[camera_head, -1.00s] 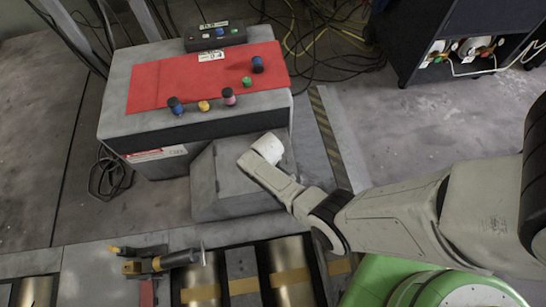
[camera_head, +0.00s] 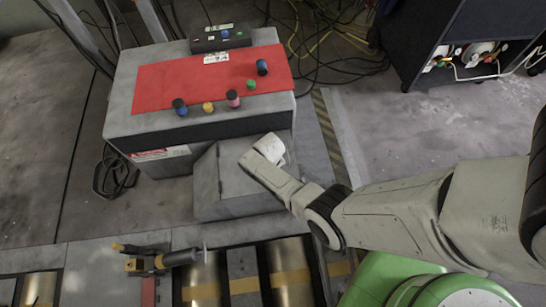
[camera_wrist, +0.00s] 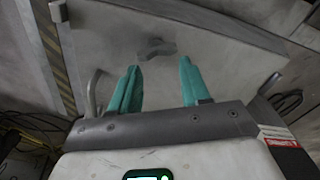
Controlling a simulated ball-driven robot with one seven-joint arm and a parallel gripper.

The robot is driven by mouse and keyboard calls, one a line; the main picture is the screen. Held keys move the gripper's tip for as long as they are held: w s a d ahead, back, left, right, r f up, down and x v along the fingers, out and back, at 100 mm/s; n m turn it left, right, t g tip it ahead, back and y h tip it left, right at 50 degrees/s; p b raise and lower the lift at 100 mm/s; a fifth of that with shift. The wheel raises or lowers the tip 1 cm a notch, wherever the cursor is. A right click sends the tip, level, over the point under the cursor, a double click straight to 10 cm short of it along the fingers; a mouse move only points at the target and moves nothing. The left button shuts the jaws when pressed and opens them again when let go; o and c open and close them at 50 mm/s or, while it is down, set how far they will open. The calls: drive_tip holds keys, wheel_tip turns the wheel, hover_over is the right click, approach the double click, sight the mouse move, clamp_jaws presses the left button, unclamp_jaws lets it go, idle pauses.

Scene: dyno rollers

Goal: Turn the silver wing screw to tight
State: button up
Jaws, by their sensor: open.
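The silver wing screw (camera_wrist: 157,48) shows in the wrist view as a small dull grey piece with two wings on the face of a grey metal box (camera_wrist: 215,45). My gripper (camera_wrist: 159,68) has two teal fingers spread wide apart, with nothing between them. The screw appears just beyond the fingertips, between them in the picture, and no finger seems to touch it. In the head view, my wrist (camera_head: 268,150) is over the grey box (camera_head: 207,185). The screw and my fingers are hidden there.
A larger grey cabinet with a red top (camera_head: 200,80) stands behind the box and carries several coloured knobs. Metal rollers (camera_head: 290,265) lie in front. A handle (camera_wrist: 93,92) stands left of my fingers. A dark cart (camera_head: 440,45) stands at the back right, with cables beside it.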

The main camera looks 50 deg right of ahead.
drive_tip(key=o, duration=0.5)
drive_tip(key=shift+s, duration=0.1)
drive_tip(key=r+p, duration=0.1)
drive_tip(key=r, duration=0.2)
drive_tip(key=r+p, duration=0.2)
drive_tip(key=r, duration=0.2)
drive_tip(key=r+p, duration=0.2)
drive_tip(key=r, duration=0.2)
drive_tip(key=shift+s+a+r, duration=0.1)
drive_tip(key=shift+s+r, duration=0.05)
drive_tip(key=shift+s, duration=0.15)
